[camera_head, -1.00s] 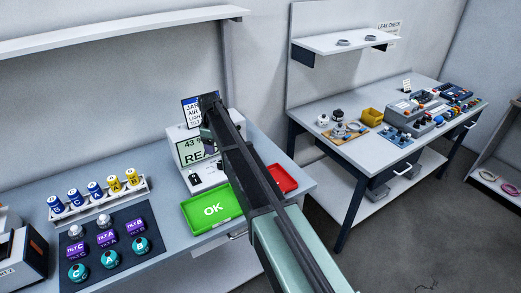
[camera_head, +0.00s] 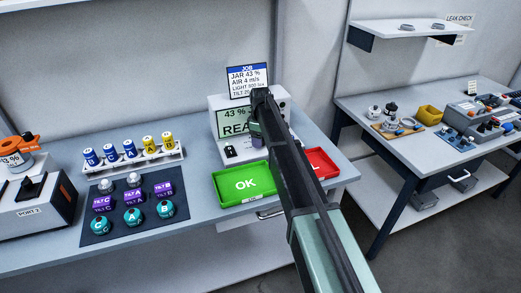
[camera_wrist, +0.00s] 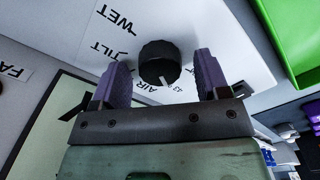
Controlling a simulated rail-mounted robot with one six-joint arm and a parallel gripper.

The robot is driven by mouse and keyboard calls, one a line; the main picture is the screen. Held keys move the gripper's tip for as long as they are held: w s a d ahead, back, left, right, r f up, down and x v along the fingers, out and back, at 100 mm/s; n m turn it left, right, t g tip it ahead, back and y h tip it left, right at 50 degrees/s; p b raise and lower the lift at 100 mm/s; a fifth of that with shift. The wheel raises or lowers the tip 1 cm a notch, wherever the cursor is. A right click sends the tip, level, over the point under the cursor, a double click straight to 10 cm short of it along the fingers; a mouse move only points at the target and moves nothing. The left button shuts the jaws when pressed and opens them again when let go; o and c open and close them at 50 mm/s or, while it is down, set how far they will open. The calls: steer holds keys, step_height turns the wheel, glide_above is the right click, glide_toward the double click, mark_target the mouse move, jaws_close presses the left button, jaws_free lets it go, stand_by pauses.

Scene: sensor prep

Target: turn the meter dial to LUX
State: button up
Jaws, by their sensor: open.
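The meter (camera_head: 222,147) is a white box on the bench, with a screen reading "43 %" and "REA…", the rest hidden by my arm. Its dial (camera_wrist: 160,60) is a round black knob on a white face in the wrist view. Labels WET, TILT and AIR show around it; I cannot read LUX. A white pointer mark on the knob's near edge points toward the gripper body, by AIR and a small partly hidden label. My gripper (camera_wrist: 161,76) is open, with one purple finger on each side of the knob. A gap shows on both sides.
A green OK tray (camera_head: 229,199) and a red tray (camera_head: 319,158) lie in front of the meter. A dark mat (camera_head: 97,231) with jars and tilt blocks and a battery rack (camera_head: 171,153) are to the left.

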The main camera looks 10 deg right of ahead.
steer(key=shift+f, duration=0.25)
steer(key=c, duration=0.9)
steer(key=shift+m, duration=0.4)
steer(key=m, duration=1.1)
steer(key=shift+m, duration=1.9)
